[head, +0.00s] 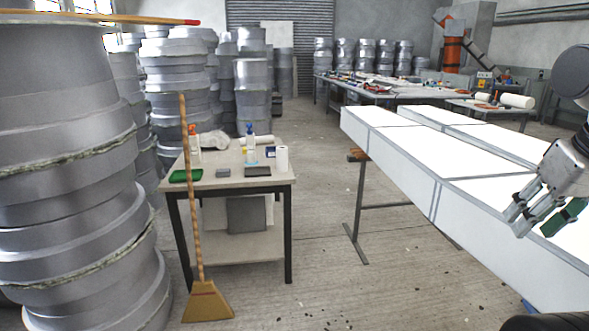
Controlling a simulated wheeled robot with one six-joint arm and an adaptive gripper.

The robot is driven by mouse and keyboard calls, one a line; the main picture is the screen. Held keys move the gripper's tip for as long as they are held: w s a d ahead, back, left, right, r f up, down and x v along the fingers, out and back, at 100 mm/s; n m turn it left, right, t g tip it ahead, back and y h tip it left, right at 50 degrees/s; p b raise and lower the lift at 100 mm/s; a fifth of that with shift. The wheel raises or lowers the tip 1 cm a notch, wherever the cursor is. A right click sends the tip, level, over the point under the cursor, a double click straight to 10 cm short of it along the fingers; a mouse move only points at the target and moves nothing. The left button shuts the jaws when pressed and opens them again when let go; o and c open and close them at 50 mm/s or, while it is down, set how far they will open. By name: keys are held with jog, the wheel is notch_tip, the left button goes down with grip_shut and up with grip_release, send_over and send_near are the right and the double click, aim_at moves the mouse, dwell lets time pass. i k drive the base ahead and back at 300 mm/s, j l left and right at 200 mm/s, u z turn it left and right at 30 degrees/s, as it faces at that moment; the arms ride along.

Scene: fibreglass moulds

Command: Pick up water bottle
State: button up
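No bottle can be surely told as the water bottle. A slim bottle with a blue top (250,146) stands upright towards the back of the small table (222,187). A white bottle with a red-orange top (194,146) stands upright at that table's back left. My gripper (527,220) is at the right edge, over the long white mould and far from both bottles. A dark green piece (566,217) shows right beside its fingers. I cannot tell whether it is held, lies behind, or is part of the gripper.
A green tray (186,175) and a white roll (282,158) are also on the small table. A broom (207,302) leans at its front left. Stacked grey moulds (70,200) fill the left. Clear floor (320,215) lies between small table and white mould (470,205).

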aim_at(249, 136)
jog(key=i, duration=0.65)
jog(key=i+u, duration=0.15)
jog(key=i, duration=0.5)
jog(key=i+l, duration=0.15)
jog(key=i, duration=0.45)
jog(key=i+l+u, duration=0.1)
jog(key=i+u, duration=0.35)
jog(key=i+l+u, duration=0.2)
jog(key=u, duration=0.2)
jog(key=i+l+u, duration=0.7)
jog(key=u, duration=0.2)
jog(key=l, duration=0.1)
